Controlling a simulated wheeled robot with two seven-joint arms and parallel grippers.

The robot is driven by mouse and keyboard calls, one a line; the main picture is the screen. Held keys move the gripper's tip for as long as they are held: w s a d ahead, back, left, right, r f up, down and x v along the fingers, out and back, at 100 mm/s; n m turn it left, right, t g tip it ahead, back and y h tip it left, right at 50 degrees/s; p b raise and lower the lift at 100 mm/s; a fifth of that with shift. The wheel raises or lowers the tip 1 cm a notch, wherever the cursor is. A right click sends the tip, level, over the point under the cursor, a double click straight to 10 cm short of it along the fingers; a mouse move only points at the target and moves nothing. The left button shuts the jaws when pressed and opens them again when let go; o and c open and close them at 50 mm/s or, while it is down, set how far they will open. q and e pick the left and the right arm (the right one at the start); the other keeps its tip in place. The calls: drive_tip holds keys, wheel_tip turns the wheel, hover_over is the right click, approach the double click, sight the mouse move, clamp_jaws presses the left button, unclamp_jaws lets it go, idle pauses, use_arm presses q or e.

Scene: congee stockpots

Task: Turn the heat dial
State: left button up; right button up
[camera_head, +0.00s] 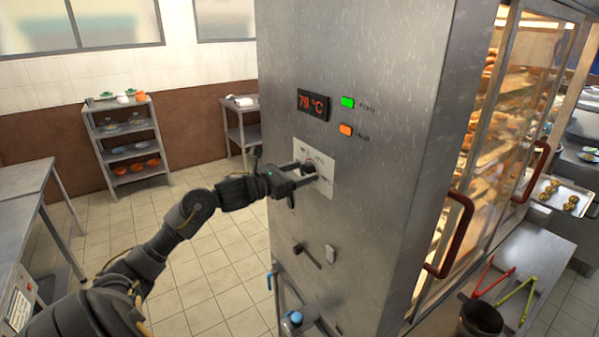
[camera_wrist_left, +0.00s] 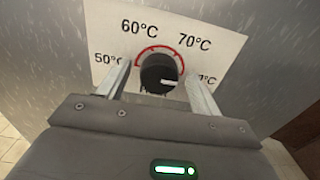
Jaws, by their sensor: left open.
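The heat dial (camera_wrist_left: 158,73) is a round black knob with a pale pointer mark, on a white plate (camera_wrist_left: 100,35) with a red arc and temperature labels. The pointer is turned to the right, toward the label at the plate's right side, which is partly hidden by a finger. In the head view the dial (camera_head: 308,167) sits on the steel cabinet's front. My left gripper (camera_head: 306,172) is open, with one finger on each side of the dial. In the left wrist view gaps show between the fingers (camera_wrist_left: 158,84) and the knob. My right gripper is out of view.
The steel cabinet (camera_head: 350,60) has a display (camera_head: 313,104) reading 79 °C, a green light (camera_head: 348,102) and an orange light (camera_head: 345,129). A lever (camera_head: 306,254) and a switch (camera_head: 330,253) are below the dial. Tiled floor is open at left, before a shelf (camera_head: 128,140).

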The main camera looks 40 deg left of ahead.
use_arm(q)
drive_tip(key=c, duration=1)
